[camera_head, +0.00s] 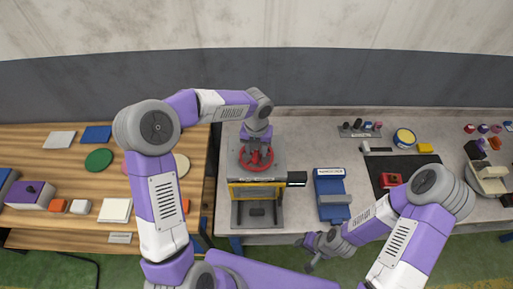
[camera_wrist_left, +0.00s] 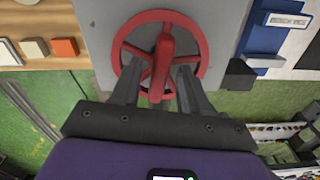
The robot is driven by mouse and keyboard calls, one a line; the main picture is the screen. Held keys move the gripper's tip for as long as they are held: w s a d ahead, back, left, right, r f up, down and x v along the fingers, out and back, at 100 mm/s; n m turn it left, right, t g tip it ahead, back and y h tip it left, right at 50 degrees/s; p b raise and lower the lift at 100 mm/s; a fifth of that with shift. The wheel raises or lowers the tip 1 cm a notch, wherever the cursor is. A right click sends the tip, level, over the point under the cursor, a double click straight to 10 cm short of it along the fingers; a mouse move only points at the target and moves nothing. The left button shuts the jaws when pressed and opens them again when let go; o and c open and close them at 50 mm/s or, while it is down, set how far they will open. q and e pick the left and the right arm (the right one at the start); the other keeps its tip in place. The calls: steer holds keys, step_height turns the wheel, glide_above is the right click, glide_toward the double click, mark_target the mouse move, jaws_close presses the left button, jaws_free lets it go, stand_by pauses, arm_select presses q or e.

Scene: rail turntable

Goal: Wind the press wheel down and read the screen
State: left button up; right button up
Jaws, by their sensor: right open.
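The press (camera_head: 238,165) has a grey top, a yellow crossbar and a base below. Its red press wheel (camera_head: 246,165) lies flat on top. The wheel (camera_wrist_left: 123,50) also shows in the left wrist view, with a raised red bar across it. My left gripper (camera_wrist_left: 159,78) is down at the wheel, one finger on each side of the bar; whether both touch it is unclear. A small dark box with a screen (camera_head: 297,179) juts from the press's right side; its reading is not legible. My right gripper (camera_head: 314,254) is open and empty, in front of the bench.
A blue fixture (camera_head: 329,181) stands right of the press. A black mat (camera_head: 410,165) with a red block lies further right. A wooden table (camera_head: 60,165) with blocks and discs is at left. My right forearm crosses the bench's front edge.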

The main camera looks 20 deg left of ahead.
arm_select(q)
step_height(320, 180, up, 8)
steer(key=shift+f+b, duration=0.2)
steer(key=shift+b, duration=0.1)
steer(key=shift+f, duration=0.1)
stand_by(0.6)
